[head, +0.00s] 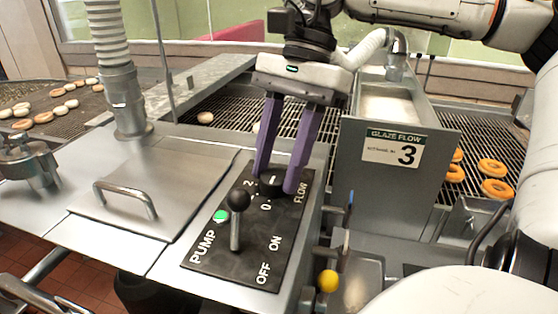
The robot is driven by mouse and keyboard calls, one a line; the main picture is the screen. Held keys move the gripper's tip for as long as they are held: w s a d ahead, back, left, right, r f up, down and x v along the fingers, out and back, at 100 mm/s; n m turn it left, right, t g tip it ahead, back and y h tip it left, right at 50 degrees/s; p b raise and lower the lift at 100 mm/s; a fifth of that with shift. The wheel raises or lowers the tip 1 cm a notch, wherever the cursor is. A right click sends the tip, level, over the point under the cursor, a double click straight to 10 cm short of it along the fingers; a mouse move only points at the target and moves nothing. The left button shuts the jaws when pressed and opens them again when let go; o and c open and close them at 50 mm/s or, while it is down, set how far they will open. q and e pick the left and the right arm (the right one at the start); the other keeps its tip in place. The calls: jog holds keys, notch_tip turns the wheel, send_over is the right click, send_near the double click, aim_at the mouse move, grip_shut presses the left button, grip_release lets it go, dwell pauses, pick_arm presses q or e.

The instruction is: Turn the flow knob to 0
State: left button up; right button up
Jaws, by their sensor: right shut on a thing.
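The flow knob (272,181) is a black round knob with a white pointer line, at the far end of a black control panel (222,262). The pointer appears to point away from me, toward the far side. Marks "2" and "0" show to its left and below, and "FLOW" is printed to its right. My right gripper (277,183) reaches down from above, its two purple fingers shut on the knob's sides. The fingers hide part of the dial scale. A sign (396,148) reads "GLAZE FLOW" and "3". My left gripper is not in view.
A pump lever (237,205) with a black ball top stands close in front of the knob, beside a lit green lamp (220,216). A lidded hatch (155,190) lies left. Glazed donuts (492,168) lie on the right-hand conveyor, pale ones (43,117) at far left.

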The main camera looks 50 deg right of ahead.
jog(key=shift+f, duration=0.1)
dwell(0.3)
jog(key=o, duration=1)
jog(key=shift+o, duration=0.2)
jog(key=v, duration=1)
jog(key=shift+r, duration=0.2)
